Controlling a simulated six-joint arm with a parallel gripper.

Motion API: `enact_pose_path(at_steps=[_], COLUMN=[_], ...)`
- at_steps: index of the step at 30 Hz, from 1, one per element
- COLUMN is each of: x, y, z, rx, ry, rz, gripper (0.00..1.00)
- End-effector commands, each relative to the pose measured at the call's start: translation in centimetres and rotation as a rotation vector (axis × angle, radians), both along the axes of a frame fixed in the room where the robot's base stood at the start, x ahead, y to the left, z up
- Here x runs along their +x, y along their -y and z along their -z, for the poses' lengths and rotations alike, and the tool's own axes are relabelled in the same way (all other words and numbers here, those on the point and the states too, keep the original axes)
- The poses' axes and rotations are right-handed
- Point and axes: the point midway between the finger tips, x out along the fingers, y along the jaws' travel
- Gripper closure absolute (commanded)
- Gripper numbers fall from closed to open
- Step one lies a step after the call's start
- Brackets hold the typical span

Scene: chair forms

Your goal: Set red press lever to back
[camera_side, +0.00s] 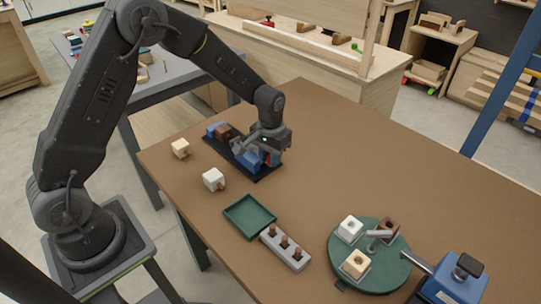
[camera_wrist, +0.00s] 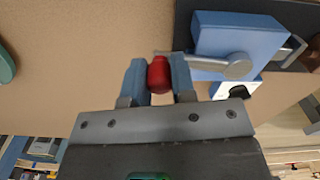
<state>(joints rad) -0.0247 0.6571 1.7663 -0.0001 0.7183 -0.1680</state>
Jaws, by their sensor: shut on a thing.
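My gripper (camera_side: 266,150) is at the far left part of the brown table, over the press. In the wrist view its two blue-grey fingers (camera_wrist: 158,78) are shut on the red lever knob (camera_wrist: 158,72), one finger on each side. The press is a blue block (camera_wrist: 242,36) on a dark base plate. A grey lever arm (camera_wrist: 232,66) lies along its side and points toward the knob; a finger hides where they join. In the side view the press's blue body (camera_side: 247,160) is partly hidden by my gripper.
A blue and brown piece (camera_side: 217,130) is on the base plate's far end. A wooden cube (camera_side: 181,148), a white block (camera_side: 210,178), a green tray (camera_side: 238,225) and a grey peg holder (camera_side: 294,262) stand nearby. A green turntable (camera_side: 375,279) carries blocks.

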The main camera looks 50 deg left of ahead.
Motion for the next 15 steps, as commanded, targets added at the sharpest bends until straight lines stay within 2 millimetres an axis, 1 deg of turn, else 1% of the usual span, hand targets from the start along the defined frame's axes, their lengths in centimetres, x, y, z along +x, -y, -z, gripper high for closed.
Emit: enact_pose_path(at_steps=[1, 5, 12, 15], x=[0.01, 0.01, 0.05, 0.46], y=[0.0, 0.0, 0.0, 0.02], z=[-0.02, -0.03, -0.04, -0.03], rx=[0.0, 0.0, 0.0, 0.0], ry=[0.0, 0.0, 0.0, 0.0], rz=[0.0, 0.0, -0.003, -0.046], gripper=[0.89, 1.0, 1.0, 1.0])
